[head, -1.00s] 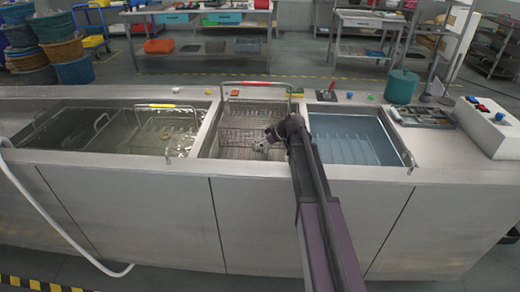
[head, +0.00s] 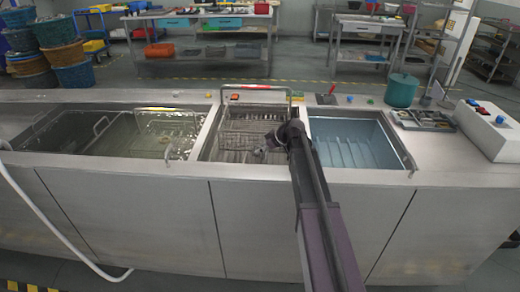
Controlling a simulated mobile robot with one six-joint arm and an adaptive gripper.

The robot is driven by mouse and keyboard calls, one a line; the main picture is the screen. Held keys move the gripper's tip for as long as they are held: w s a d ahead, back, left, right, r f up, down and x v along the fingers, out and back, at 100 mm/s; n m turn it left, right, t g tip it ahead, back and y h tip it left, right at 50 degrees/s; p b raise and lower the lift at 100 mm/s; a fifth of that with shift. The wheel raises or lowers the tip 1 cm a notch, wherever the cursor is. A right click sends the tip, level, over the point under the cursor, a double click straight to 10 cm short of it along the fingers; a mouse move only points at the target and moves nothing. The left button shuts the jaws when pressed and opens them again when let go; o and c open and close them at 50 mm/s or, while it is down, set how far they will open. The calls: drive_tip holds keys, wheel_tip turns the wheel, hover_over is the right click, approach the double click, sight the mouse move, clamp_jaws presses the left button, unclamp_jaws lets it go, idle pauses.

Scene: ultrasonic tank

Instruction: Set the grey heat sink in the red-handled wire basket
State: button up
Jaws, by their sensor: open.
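A wire basket (head: 237,128) sits in the middle tank, and its raised handle (head: 255,86) stands at the back with a grip that looks reddish. A second wire basket (head: 178,127) with a yellowish handle sits in the liquid of the left tank. My gripper (head: 260,153) is open over the right front part of the middle tank, low and close to the basket. Whether it touches the basket cannot be told. I cannot pick out the grey heat sink. It may be too small to tell or hidden by my gripper and arm.
The right tank (head: 350,140) holds blue liquid and looks empty of parts. A tray of small parts (head: 425,120), a teal pot (head: 402,90) and a white control box (head: 483,125) stand on the right deck. Steel walls part the tanks.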

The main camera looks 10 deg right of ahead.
drive_tip(key=shift+r, duration=0.15)
drive_tip(key=shift+s+d+r+p, duration=0.35)
drive_tip(key=shift+r+p, duration=0.25)
drive_tip(key=shift+p, duration=0.1)
drive_tip(key=p+v, duration=0.7)
drive_tip(key=v, duration=0.3)
drive_tip(key=shift+d, duration=0.2)
drive_tip(key=shift+r, duration=0.15)
